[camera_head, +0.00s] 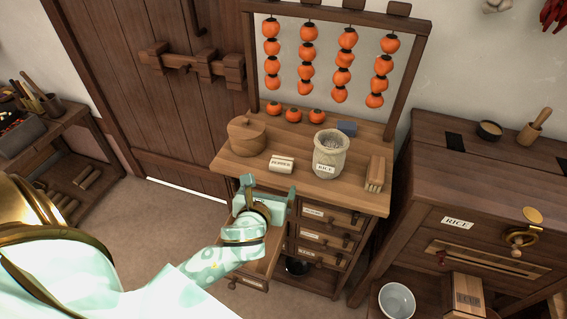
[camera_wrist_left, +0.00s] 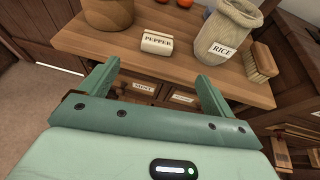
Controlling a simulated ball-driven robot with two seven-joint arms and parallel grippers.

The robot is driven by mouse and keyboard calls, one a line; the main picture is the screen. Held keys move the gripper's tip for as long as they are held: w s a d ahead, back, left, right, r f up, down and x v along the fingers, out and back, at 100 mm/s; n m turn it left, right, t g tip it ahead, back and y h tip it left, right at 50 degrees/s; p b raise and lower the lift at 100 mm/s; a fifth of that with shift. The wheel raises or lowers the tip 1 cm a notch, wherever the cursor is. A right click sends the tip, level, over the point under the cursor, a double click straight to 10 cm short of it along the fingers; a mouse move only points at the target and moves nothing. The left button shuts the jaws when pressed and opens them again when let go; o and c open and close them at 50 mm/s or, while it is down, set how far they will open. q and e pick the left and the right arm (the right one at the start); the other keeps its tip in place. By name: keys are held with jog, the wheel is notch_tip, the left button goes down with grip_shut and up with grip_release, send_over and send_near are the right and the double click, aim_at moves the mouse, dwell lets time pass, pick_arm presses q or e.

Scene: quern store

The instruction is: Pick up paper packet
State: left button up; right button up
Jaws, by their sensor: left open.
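A small cream paper packet (camera_head: 281,163) labelled PEPPER lies on the wooden table top, near its front edge. In the left wrist view the packet (camera_wrist_left: 157,42) lies beyond the fingertips, roughly centred between them. My left gripper (camera_head: 269,190) is open and empty, in front of the table's front edge and apart from the packet. Its two green fingers (camera_wrist_left: 157,75) stand wide apart in the left wrist view. My right gripper is in neither view.
A round lidded wooden box (camera_head: 247,138) stands left of the packet, a RICE sack (camera_head: 330,155) right of it, then a brush (camera_head: 375,174). A blue block (camera_head: 347,128) and several persimmons (camera_head: 317,116) sit behind. Labelled drawers (camera_head: 325,238) are below; one is pulled out under my arm.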

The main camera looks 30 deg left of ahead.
aim_at(280, 166)
pick_arm(q)
jog(key=b+x, duration=0.2)
jog(key=x, duration=0.8)
jog(key=shift+w+f+b, duration=0.2)
jog(key=shift+w+b, duration=0.05)
jog(key=shift+b, duration=0.05)
jog(key=x, duration=0.2)
jog(key=b+x, duration=0.2)
jog(key=x, duration=0.1)
jog(key=shift+w+a+f, duration=0.15)
jog(key=shift+a, duration=0.2)
jog(key=c, duration=1.1)
